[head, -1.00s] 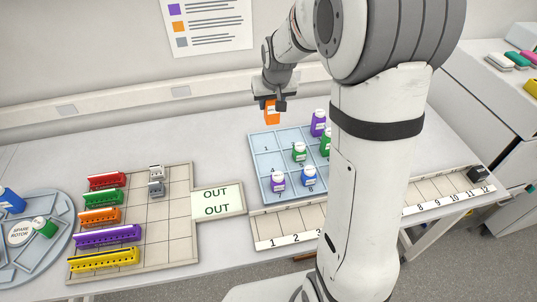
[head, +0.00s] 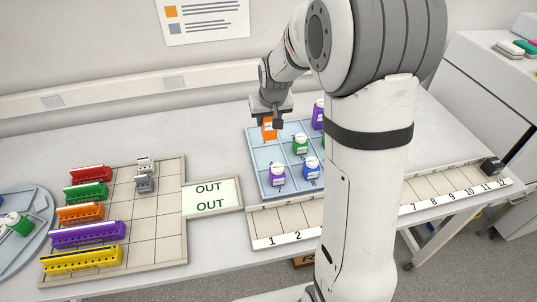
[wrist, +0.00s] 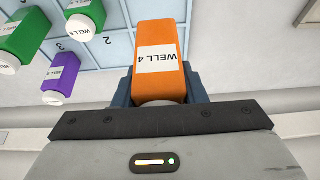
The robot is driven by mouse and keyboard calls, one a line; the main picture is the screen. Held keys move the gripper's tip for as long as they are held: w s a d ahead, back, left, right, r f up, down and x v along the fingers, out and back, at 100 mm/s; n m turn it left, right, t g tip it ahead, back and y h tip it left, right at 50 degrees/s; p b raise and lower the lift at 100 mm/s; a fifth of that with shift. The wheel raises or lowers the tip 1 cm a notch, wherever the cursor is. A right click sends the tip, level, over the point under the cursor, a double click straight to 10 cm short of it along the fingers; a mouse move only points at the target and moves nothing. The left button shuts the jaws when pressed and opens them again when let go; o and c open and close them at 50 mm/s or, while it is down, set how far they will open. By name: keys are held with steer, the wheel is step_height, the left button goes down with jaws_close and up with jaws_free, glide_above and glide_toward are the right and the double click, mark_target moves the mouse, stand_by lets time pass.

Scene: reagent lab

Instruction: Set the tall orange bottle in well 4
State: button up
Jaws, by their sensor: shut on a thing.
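My gripper (head: 268,119) is shut on the tall orange bottle (head: 270,131), above the back left part of the light blue tray (head: 252,160). In the wrist view the orange bottle (wrist: 161,45) sits between the jaws, and its label reads WELL 4. Well 4 (head: 267,157) is bare, in the left column between the back row and the purple bottle in well 7. The gap between the bottle's base and the tray is hard to judge.
A green bottle (head: 300,144) stands in well 5, a purple bottle (head: 277,176) in well 7 and a blue one (head: 310,170) in well 8. A purple bottle (wrist: 62,75) labelled WELL 3 stands at the back. My arm hides the tray's right side.

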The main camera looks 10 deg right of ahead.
step_height(320, 180, down, 9)
steer(key=shift+r+p, duration=0.15)
steer(key=shift+p, duration=0.6)
steer(key=o, duration=1)
